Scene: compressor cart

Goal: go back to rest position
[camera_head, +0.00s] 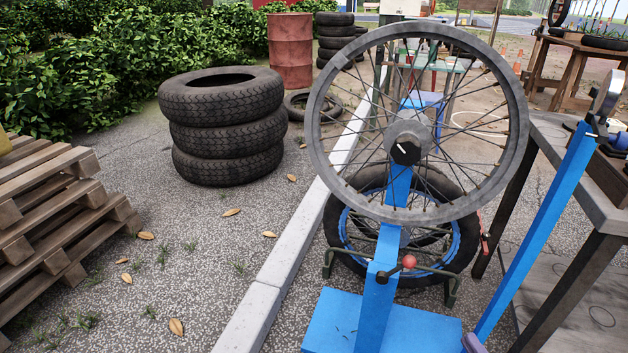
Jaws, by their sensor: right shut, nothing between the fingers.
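A grey spoked wheel (318,120) stands upright on a blue stand (378,290), with a black hub knob (405,152) facing me. A small lever with a red ball (409,262) sits on the stand's post. My left gripper is not in view.
A blue slanted bar (540,225) rises at the right beside a workbench (560,135). A tyre with a blue rim (340,225) stands behind the stand. Stacked tyres (225,135) and wooden pallets (50,215) stand left.

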